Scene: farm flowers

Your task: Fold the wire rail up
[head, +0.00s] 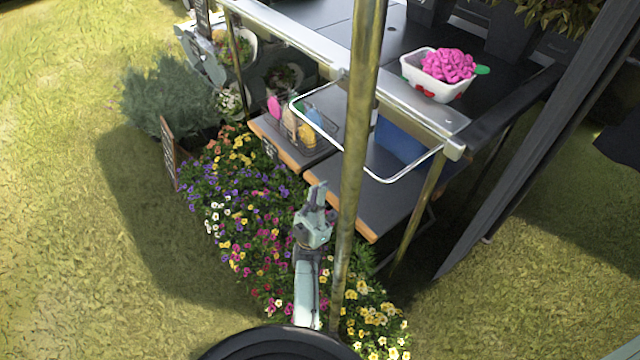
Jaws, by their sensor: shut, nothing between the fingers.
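The wire rail (403,177) is a thin pale bar bent in a U shape. It hangs down from the silver front edge of the upper shelf (400,117), over the lower shelf. A brass-coloured post passes in front of its middle and hides part of it. My gripper (317,190) is below and to the left of the rail's lower bar, in front of the lower shelf's wooden edge, and it appears apart from the rail. The fingers are shut and empty, pointing up in the picture.
A brass post (352,150) stands just right of my gripper. A wire basket (308,132) with coloured items sits on the lower shelf (345,190). A white tub (432,78) with pink pieces is on the upper shelf. Flowers (240,200) fill the ground at left; grass lies beyond.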

